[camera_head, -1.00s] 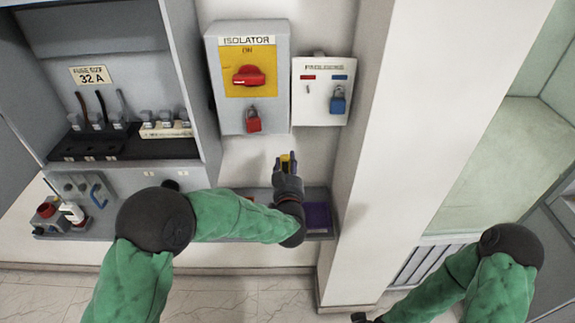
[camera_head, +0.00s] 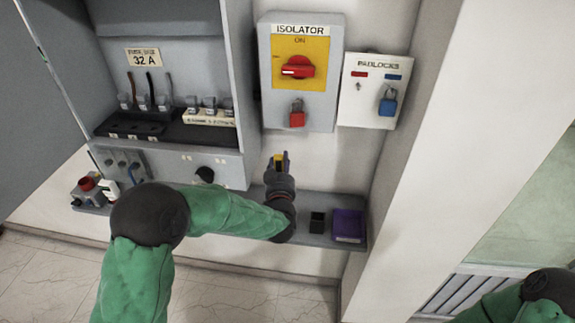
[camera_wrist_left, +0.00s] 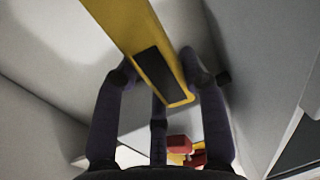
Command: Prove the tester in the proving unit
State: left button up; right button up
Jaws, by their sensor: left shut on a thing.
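My left gripper (camera_head: 280,163) is shut on the yellow tester (camera_head: 279,160), just below the isolator. In the left wrist view the tester (camera_wrist_left: 150,45) is a long yellow body with a dark panel, held between the dark fingers (camera_wrist_left: 160,85). A small black open-topped box (camera_head: 317,222), possibly the proving unit, stands on the grey shelf (camera_head: 331,240), below and right of the gripper. They are apart. My right arm shows at the lower right, but its gripper is out of the picture.
The isolator (camera_head: 299,110) with a red padlock (camera_head: 297,117) is above the gripper. The padlock board (camera_head: 368,112) hangs to its right. A purple tray (camera_head: 348,226) sits at the shelf's right end, by a wall corner. The open fuse cabinet (camera_head: 240,90) is on the left.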

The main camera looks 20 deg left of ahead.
pick_arm(q)
jog(key=shift+f+b, duration=0.7)
jog(key=shift+f, duration=0.7)
jog(key=shift+f+b, duration=3.05)
jog(key=shift+f, duration=0.35)
jog(key=shift+r+p, duration=2.7)
jog(key=shift+r, duration=1.85)
